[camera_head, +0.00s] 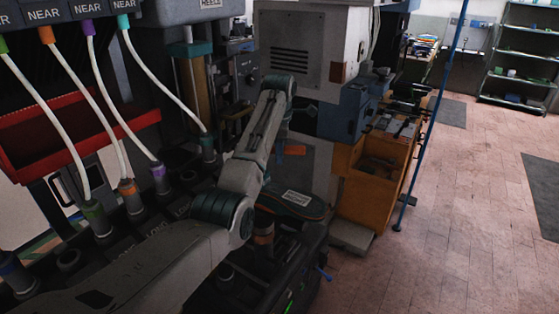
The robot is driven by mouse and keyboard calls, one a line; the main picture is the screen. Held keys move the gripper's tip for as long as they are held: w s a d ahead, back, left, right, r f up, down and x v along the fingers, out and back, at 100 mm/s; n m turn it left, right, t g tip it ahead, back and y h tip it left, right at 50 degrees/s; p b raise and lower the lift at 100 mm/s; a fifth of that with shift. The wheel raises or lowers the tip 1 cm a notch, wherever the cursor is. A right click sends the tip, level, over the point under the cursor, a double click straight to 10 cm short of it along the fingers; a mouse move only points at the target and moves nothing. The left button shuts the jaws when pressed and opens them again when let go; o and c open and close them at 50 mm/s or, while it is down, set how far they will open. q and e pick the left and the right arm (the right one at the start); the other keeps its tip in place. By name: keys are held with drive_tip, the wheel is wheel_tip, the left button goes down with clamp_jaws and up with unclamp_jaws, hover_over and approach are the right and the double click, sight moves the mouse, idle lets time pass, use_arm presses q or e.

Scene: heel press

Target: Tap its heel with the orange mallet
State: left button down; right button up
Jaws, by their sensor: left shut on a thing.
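My left arm comes in from the lower left, rises and bends over. Its gripper (284,132) hangs below the wrist, small and partly hidden behind the forearm. It is shut on the orange mallet (294,150), of which a small orange part shows. Below it, a dark shoe-like piece with a teal edge and a pale label (293,203) rests on the black machine; my arm hides its left end, and I cannot tell which end is the heel. The mallet appears above this piece and apart from it. My right gripper is out of view.
A press with colored hoses (155,75) and a red tray (60,135) stand at the left. An orange cabinet (358,205) and a blue pole (430,125) stand right of the work. Green shelves (520,60) are far back.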

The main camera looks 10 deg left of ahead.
use_arm(q)
drive_tip(key=shift+r, duration=0.25)
drive_tip(key=shift+w+f, duration=0.1)
drive_tip(key=shift+f, duration=0.1)
wheel_tip(320, 180, down, 4)
drive_tip(key=shift+r, duration=2.15)
drive_tip(key=shift+f, duration=0.1)
